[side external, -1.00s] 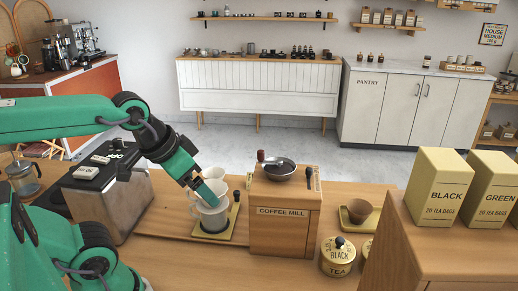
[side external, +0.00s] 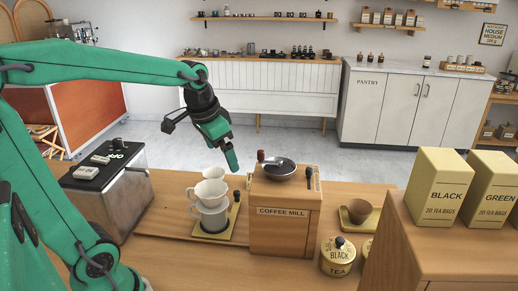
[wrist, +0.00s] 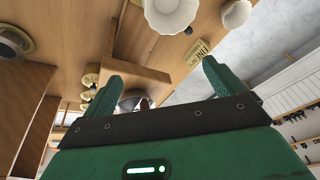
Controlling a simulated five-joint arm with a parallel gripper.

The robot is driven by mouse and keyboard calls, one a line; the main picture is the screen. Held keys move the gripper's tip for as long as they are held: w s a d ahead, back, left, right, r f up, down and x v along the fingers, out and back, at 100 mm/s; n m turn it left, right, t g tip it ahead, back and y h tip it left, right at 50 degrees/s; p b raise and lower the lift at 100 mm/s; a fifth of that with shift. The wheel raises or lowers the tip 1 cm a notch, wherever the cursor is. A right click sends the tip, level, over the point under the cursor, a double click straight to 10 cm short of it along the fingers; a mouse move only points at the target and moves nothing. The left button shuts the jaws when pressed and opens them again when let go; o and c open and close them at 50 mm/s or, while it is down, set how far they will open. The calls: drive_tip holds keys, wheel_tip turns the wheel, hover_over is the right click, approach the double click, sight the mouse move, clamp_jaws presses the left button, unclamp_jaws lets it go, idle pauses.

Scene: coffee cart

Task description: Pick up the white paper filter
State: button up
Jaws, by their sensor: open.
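A white, cup-like piece (side external: 209,192) sits on top of a pale vessel (side external: 211,217) on the small yellow-green tray (side external: 233,222). A second white piece (side external: 213,172) shows just behind it. In the wrist view a white piece with a fluted rim (wrist: 170,12) and another white piece (wrist: 236,14) lie at the top edge, partly cut off. I cannot tell for sure which of these is the paper filter. My gripper (side external: 232,163) hangs above and to the right of the white pieces, apart from them. Its fingers (wrist: 163,84) are spread and hold nothing.
The wooden coffee mill (side external: 284,222) with a metal hopper stands right of the tray, close to my gripper. A metal machine (side external: 115,200) stands left. A brown cup (side external: 361,210), a tea tin (side external: 338,262) and tea boxes (side external: 440,190) are at right.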

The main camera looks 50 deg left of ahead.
drive_tip(key=w+a+f+g, duration=0.2)
drive_tip(key=w+a+f, duration=0.5)
drive_tip(key=a, duration=0.4)
drive_tip(key=m+g, duration=0.1)
drive_tip(key=g, duration=0.1)
approach(216, 177)
drive_tip(key=s+d, duration=0.1)
drive_tip(key=s, duration=0.1)
drive_tip(key=shift+w+d+f+h, duration=0.15)
drive_tip(key=shift+f+h, duration=0.25)
drive_tip(key=shift+f, duration=1.25)
drive_tip(key=shift+w+f, duration=0.15)
drive_tip(key=shift+f, duration=2.45)
drive_tip(key=c, duration=1)
drive_tip(key=shift+c, duration=0.2)
